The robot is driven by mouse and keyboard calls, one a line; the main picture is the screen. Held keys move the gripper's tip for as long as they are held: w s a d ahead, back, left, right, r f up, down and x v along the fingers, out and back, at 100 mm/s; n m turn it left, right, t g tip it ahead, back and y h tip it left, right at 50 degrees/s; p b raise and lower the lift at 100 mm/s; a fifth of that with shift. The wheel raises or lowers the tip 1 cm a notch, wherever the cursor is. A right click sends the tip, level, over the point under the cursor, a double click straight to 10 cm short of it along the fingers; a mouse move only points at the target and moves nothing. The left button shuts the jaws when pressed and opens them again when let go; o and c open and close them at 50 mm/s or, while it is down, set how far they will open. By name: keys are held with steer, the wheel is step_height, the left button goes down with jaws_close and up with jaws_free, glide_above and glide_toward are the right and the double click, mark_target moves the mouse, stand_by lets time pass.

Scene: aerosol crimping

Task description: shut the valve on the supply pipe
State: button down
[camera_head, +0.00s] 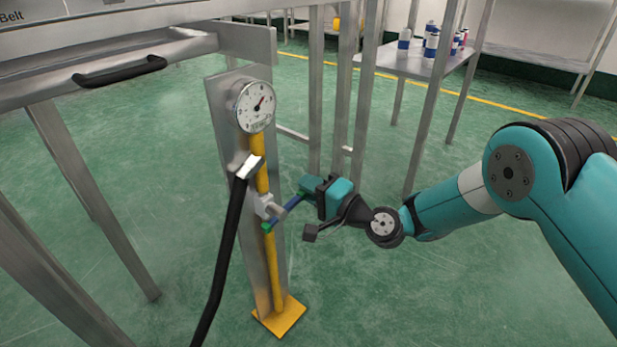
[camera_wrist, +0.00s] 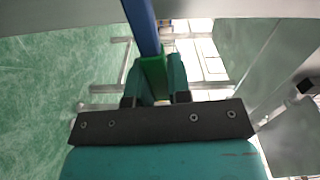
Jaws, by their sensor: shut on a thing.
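The yellow supply pipe (camera_head: 276,265) stands upright against a grey metal post, with a grey valve body (camera_head: 266,205) partway up. The valve's blue lever (camera_head: 288,211) has green ends and slants across the pipe, up to the right. In the wrist view the blue lever (camera_wrist: 141,25) runs up out of the frame. My gripper (camera_head: 306,192) is at the lever's upper right end. In the wrist view my gripper (camera_wrist: 153,82) is shut on the green end (camera_wrist: 153,73), one finger on each side. The valve body is not visible in the wrist view.
A round gauge (camera_head: 255,106) sits above the valve. A black hose (camera_head: 225,250) with a silver fitting hangs left of the pipe. A metal bench with a black handle (camera_head: 120,71) is at upper left. A table with bottles (camera_head: 432,42) stands behind. Green floor is open between them.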

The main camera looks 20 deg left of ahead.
steer(key=shift+f+m, duration=0.6)
steer(key=shift+m, duration=0.1)
steer(key=shift+s+f, duration=0.1)
steer(key=c, duration=1.1)
jaws_free()
steer(key=shift+o, duration=0.2)
